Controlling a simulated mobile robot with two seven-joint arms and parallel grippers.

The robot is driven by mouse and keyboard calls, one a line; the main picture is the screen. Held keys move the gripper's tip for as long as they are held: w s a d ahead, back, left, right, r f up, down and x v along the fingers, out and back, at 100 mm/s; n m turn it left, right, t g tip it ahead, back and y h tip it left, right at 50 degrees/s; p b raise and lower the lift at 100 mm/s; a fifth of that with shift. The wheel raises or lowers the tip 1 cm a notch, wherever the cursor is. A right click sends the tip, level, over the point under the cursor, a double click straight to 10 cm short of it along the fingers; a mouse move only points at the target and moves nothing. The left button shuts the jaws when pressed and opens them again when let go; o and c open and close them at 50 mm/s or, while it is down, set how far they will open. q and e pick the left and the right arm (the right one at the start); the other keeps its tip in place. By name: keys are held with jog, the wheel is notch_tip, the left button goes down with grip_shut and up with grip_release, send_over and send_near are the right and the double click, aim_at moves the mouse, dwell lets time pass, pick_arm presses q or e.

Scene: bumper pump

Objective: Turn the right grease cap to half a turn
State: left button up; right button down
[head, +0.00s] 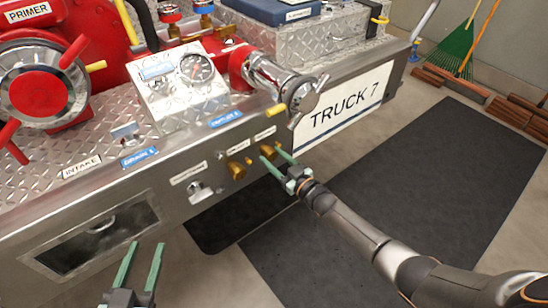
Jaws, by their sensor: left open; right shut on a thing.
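Two brass grease caps stick out of the front face of the metal bumper, under small white labels. The left cap (237,171) is free. The right cap (267,151) is partly hidden behind my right gripper (275,155). The green fingers of my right gripper reach to the bumper from the right and are shut on the right cap, one on each side. How far the cap is turned cannot be told. My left gripper (145,246) is open and empty at the bottom left, in front of the bumper and apart from it.
A chrome outlet (285,86) with a handle juts out above the right cap. A gauge panel (184,82) and a red intake valve (40,92) sit on the bumper. A small lever (199,190) is left of the caps. Dark mats (440,170) cover the floor.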

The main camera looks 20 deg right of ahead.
jog(key=c, duration=0.6)
grip_release()
jog(key=o, duration=0.3)
jog(key=shift+s, duration=0.1)
